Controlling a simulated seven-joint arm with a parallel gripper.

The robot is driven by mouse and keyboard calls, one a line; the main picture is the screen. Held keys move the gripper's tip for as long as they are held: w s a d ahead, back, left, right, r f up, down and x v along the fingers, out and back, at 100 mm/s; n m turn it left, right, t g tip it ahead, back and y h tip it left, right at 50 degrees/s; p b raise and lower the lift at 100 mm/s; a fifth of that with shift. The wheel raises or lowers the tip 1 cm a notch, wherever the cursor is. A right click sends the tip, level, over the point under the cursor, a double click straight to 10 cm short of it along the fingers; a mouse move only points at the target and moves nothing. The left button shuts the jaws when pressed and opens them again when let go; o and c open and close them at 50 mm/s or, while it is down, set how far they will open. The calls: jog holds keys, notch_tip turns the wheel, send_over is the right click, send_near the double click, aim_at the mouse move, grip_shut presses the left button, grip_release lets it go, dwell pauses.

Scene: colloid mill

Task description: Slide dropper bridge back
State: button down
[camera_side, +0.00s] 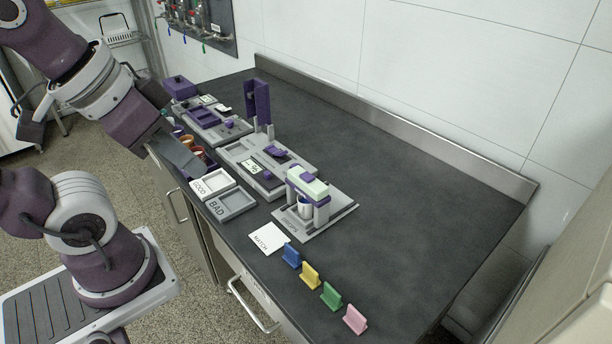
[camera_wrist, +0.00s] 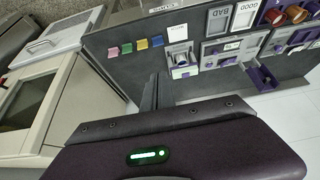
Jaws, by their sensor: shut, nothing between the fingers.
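The dropper bridge (camera_side: 308,184) has a pale green top on grey posts with purple parts. It stands over a grey base plate (camera_side: 338,219) with dark rails. A small white cup (camera_side: 304,207) is under it. In the wrist view the bridge (camera_wrist: 182,68) is small, to the right of my fingers. My gripper (camera_side: 203,173) is at the left of the counter, above its front edge near the GOOD tray, well apart from the bridge. Its fingers also show in the wrist view (camera_wrist: 156,82), shut and empty.
A GOOD tray (camera_side: 195,192), a BAD tray (camera_side: 218,212) and a MATCH card (camera_side: 258,245) lie along the front edge. Blue, yellow, green and pink tabs (camera_side: 355,319) stand in front. A tall purple part (camera_side: 257,101) rises behind. The counter's right side is clear.

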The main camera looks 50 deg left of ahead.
jog(key=c, duration=2.1)
grip_release()
jog(key=o, duration=1.1)
jog(key=w+n, duration=0.1)
jog(key=w, duration=0.1)
jog(key=w+n+g, duration=0.1)
jog(key=w+n, duration=0.1)
jog(key=w, duration=0.1)
jog(key=w+a+r+n, duration=0.1)
jog(key=w, duration=0.2)
jog(key=shift+n+g, duration=0.3)
jog(key=shift+n, duration=0.1)
jog(key=shift+c, duration=0.2)
jog(key=shift+o, duration=0.4)
jog(key=w+a+f+n+g, duration=0.1)
jog(key=w+f+n, duration=0.1)
jog(key=w, duration=0.3)
jog(key=w+a+f+n, duration=0.1)
jog(key=w+f+n, duration=0.1)
jog(key=w+n, duration=0.2)
jog(key=shift+w+a+g, duration=0.4)
jog(key=shift+w, duration=0.45)
jog(key=n+g, duration=0.2)
jog(key=n, duration=0.5)
send_over(307, 176)
notch_tip(307, 176, down, 12)
jog(key=shift+r, duration=0.15)
notch_tip(307, 176, down, 7)
jog(key=shift+r, duration=0.1)
jog(key=shift+f, duration=0.3)
